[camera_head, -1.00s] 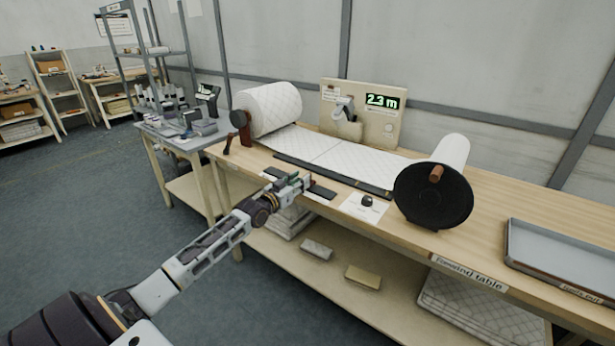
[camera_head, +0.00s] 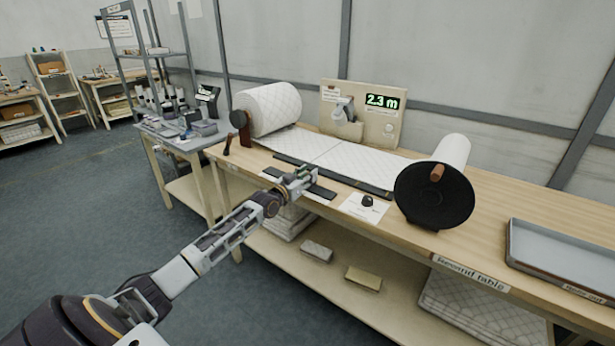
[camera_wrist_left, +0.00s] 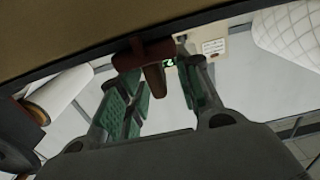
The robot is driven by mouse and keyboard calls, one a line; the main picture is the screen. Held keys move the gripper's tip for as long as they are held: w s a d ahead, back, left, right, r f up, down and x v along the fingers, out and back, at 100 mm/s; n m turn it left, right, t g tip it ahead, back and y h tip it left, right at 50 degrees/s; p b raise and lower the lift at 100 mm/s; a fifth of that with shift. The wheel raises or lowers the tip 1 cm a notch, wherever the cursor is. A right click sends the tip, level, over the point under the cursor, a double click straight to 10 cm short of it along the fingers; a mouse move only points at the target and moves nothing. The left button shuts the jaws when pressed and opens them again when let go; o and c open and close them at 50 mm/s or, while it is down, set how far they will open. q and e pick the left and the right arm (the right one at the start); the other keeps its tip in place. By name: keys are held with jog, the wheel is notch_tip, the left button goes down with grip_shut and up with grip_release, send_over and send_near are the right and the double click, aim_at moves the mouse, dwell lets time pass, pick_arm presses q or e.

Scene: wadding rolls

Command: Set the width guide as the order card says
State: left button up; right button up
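My left gripper (camera_head: 303,177) is over the front of the table, just in front of the long dark rail (camera_head: 355,183). In the left wrist view its two green-padded fingers (camera_wrist_left: 160,92) stand apart. A reddish-brown handle-like piece (camera_wrist_left: 142,53) shows at the gap between them; I cannot tell whether a finger touches it. A short dark bar (camera_head: 322,192) lies under the gripper, partly hidden by it. A white card (camera_head: 378,210) with a black knob (camera_head: 367,200) lies to the right. Its writing is unreadable. My right gripper is not in view.
The rewind table (camera_head: 520,240) carries a quilted roll (camera_head: 272,108) at left and a roll with a black disc (camera_head: 420,196) at right. A board behind has a display (camera_head: 382,101) reading 2.3 m. A grey tray (camera_head: 560,250) sits at far right.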

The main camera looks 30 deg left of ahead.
pick_arm(q)
grip_shut()
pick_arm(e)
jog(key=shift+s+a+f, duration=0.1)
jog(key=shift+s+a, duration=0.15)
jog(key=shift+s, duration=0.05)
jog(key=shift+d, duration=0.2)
pick_arm(q)
jog(key=shift+a, duration=0.1)
